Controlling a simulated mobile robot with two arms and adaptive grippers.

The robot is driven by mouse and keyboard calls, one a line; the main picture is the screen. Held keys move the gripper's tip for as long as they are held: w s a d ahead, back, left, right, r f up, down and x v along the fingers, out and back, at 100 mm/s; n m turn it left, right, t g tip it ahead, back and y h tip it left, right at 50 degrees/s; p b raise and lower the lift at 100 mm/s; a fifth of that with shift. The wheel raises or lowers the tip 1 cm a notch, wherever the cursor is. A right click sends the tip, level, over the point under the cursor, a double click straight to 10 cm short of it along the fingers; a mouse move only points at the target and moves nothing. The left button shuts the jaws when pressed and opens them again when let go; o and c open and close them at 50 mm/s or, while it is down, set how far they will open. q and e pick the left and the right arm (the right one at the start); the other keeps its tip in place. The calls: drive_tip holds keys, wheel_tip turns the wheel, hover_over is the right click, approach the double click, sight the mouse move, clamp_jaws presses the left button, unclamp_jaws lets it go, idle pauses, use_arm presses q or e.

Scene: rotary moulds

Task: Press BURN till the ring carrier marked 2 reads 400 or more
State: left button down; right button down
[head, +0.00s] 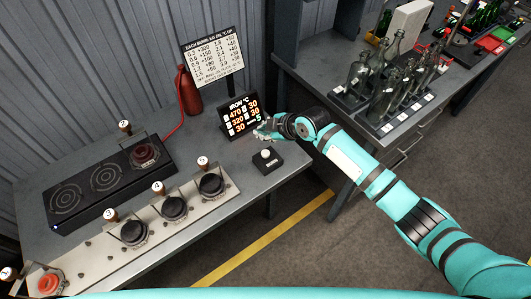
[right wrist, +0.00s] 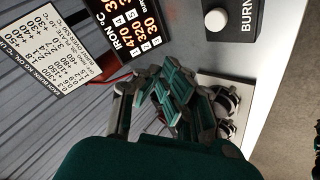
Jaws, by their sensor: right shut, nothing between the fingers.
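The BURN box (head: 267,162) is black with a white round button and stands near the bench's right edge. In the right wrist view its button (right wrist: 215,19) shows uncovered at the top. My right gripper (head: 264,133) is shut and empty, between display and button, apart from the button. My left gripper is out of view.
A burn table sign (head: 212,64) stands behind the display. A red gas bottle (head: 189,92) with a red hose stands beside it. A steel plate (head: 85,262) holds several round moulds. A second bench with glass bottles (head: 384,95) is at the right.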

sight(264, 154)
wheel_tip(264, 154, down, 8)
drive_tip(key=b, duration=0.6)
idle(1.1)
drive_tip(key=shift+f+b, duration=0.3)
drive_tip(key=shift+f, duration=0.1)
drive_tip(key=shift+f+b, duration=0.45)
drive_tip(key=shift+f, duration=0.1)
idle(0.6)
drive_tip(key=shift+r, duration=0.1)
drive_tip(key=shift+r+p, duration=0.7)
drive_tip(key=shift+r, duration=0.1)
